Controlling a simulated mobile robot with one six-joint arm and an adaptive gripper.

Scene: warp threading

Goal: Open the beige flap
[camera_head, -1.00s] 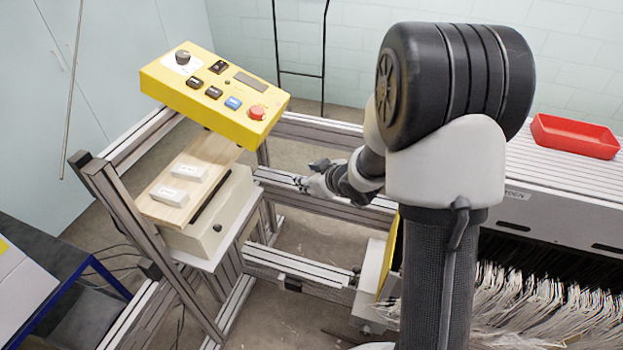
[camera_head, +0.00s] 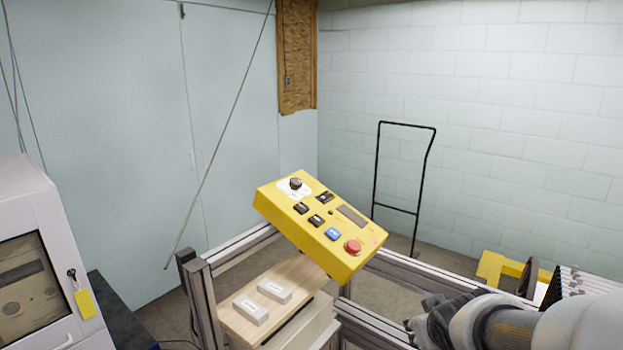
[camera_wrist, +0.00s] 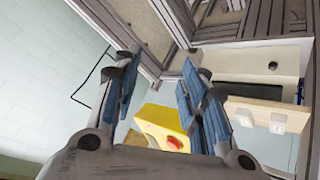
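A beige box (camera_head: 318,325) with a plain front sits under a light wooden board, low in the head view and partly cut off. In the wrist view its beige front (camera_wrist: 240,62) shows at right, with a small dark knob and a dark slot or bar beside the board. I cannot tell for sure which part is the flap; no open flap shows. My gripper (camera_wrist: 162,62) is open and empty, its two blue-padded fingers apart. In the head view my gripper (camera_head: 432,320) is right of the beige box, apart from it.
A yellow control box (camera_head: 318,228) with a red button overhangs the wooden board (camera_head: 240,325), which carries two white blocks. Metal frame rails (camera_head: 385,325) run beside them. A grey machine (camera_head: 35,230) stands at left and a black hand truck (camera_head: 403,185) at the wall.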

